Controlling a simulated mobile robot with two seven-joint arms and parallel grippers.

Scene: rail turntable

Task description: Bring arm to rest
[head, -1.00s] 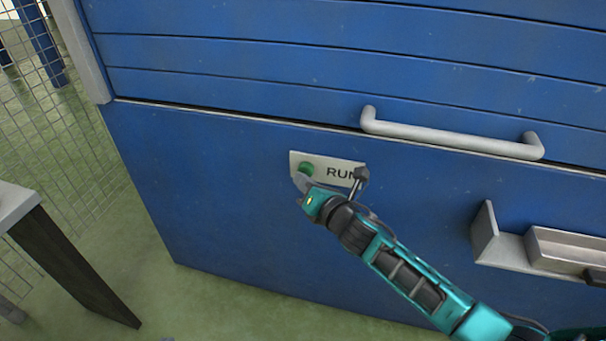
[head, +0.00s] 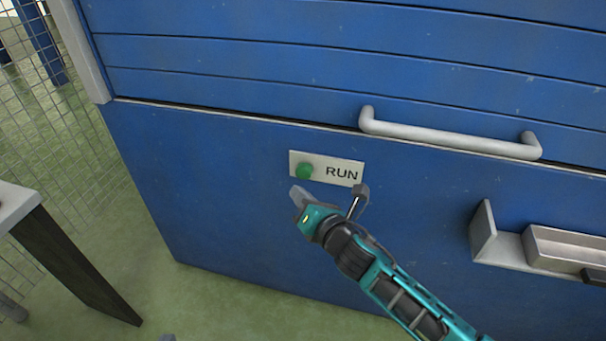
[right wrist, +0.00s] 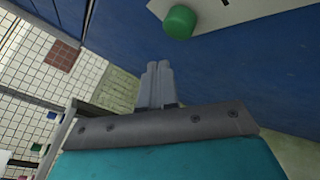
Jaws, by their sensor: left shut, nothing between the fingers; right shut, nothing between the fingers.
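My right gripper (head: 298,194) is shut and empty, just below and left of the RUN plate (head: 343,172) in the head view. The green button (head: 304,171) on that plate is uncovered, and the fingertips stand apart from it. In the right wrist view the two fingers (right wrist: 157,82) lie together with nothing between them. The button (right wrist: 180,21) shows beyond them at the top. Of my left gripper (head: 168,338), only a small grey tip shows at the bottom edge of the head view; the rest is out of the picture.
The blue panel (head: 230,200) fills most of the head view, with a grey bar handle (head: 450,137) above right of the plate. A metal tray (head: 565,250) juts from the panel at right. A table (head: 12,205) and a mesh fence (head: 70,150) stand at left.

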